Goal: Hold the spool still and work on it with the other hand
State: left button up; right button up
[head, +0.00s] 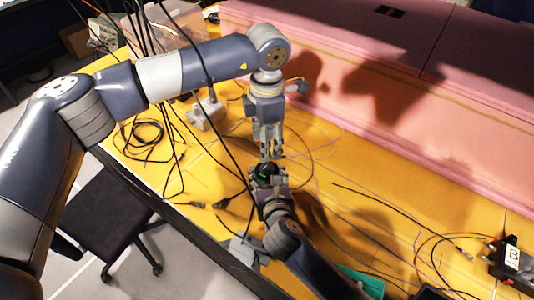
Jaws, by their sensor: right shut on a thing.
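The spool (265,170) is a small dark thing with a green part, near the middle of the head view. My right gripper (267,179) comes up from the bottom and is shut on the spool, holding it over the yellow table. My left gripper (270,152) points down just above the spool, with its fingertips very near the spool's top. I cannot tell whether they touch it, or whether these fingers are open or shut. The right gripper's fingers hide much of the spool.
Black cables (146,139) lie coiled on the yellow table (350,215) at the left, and more lie at the right. A pink foam wall (400,110) stands behind. A black box (510,258) with a white label sits at the right. A dark stool (108,212) stands below the table.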

jog(key=shift+f, duration=0.1)
pick_arm(q)
notch_tip(320, 180, up, 4)
jog(key=shift+r, duration=0.1)
pick_arm(e)
jog(key=o, duration=1.4)
jog(key=shift+c, duration=0.2)
